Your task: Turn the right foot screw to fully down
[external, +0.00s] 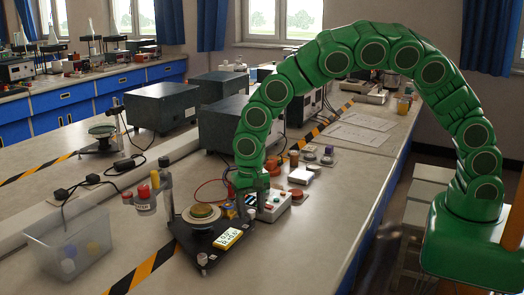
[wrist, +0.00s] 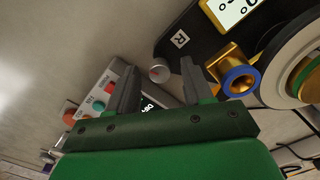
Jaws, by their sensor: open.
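The instrument's black base (external: 198,236) stands on the bench and carries a round top with a green and gold centre. In the wrist view its black base plate (wrist: 205,35) shows an "R" label. A small silver knob (wrist: 159,71) with a red mark sits beside that label and looks like the right foot screw. My gripper (wrist: 158,82) is open, with the knob seen between its fingertips; I cannot tell whether they touch it.
A control box (external: 270,204) with coloured buttons is close to my gripper's right. A gold post with a blue ring (wrist: 239,80) stands beside my right finger.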

